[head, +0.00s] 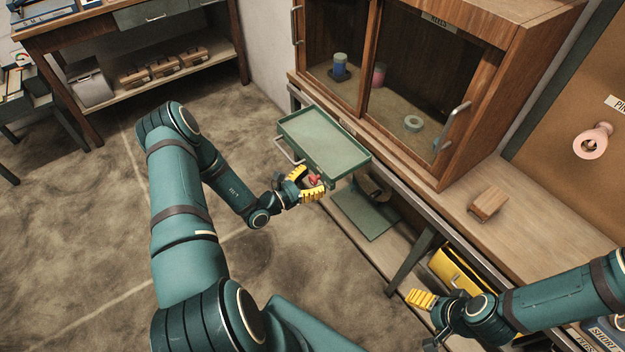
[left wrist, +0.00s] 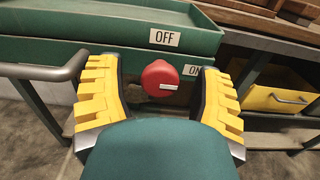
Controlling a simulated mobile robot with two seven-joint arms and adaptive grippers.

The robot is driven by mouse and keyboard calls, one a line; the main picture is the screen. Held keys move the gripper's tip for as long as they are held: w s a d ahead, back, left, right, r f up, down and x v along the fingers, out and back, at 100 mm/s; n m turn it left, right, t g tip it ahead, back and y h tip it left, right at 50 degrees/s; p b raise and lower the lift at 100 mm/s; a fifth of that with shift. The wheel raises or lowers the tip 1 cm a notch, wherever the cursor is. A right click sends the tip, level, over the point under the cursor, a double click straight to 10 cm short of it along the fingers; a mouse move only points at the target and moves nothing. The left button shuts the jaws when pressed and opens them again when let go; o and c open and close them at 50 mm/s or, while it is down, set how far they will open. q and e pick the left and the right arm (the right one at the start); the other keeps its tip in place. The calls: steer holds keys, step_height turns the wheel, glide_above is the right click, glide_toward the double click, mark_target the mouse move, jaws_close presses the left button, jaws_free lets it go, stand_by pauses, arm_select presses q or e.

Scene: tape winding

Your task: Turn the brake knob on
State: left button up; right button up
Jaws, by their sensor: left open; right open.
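The brake knob (left wrist: 161,79) is red and round with a white mark on its right half. It sits on the green front below the tray, between an OFF label (left wrist: 164,37) above and an ON label (left wrist: 192,70) to its right. The white mark points right, toward the ON label. My left gripper (left wrist: 160,88) is open, with its yellow fingers on both sides of the knob; I cannot tell if they touch it. In the head view the left gripper (head: 310,184) is at the tray's front, the knob partly hidden. My right gripper (head: 428,318) is open and empty at the lower right.
The green tray (head: 322,138) juts out from the bench with a metal handle (head: 289,151) at its left. A wooden cabinet (head: 480,100) with glass doors stands behind. A yellow drawer (head: 462,273) is below the bench at right. The floor at left is clear.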

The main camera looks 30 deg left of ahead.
arm_select(q)
steer(key=v, duration=1.2)
steer(key=s+d+m+g+h, duration=0.2)
steer(key=d+m+g+h, duration=0.5)
steer(key=d, duration=0.7)
steer(key=s+d+f+m+g+y, duration=0.3)
steer(key=s+d+m+g+y, duration=0.2)
steer(key=s+d+m+g, duration=0.6)
steer(key=w+d+r+m+t+y, duration=0.1)
steer(key=w+m+y, duration=0.3)
steer(key=m, duration=0.7)
steer(key=shift+w+d+r+m+t+y, duration=0.35)
steer(key=shift+w+r+t, duration=0.35)
steer(key=shift+w+t, duration=0.35)
steer(key=shift+w, duration=0.1)
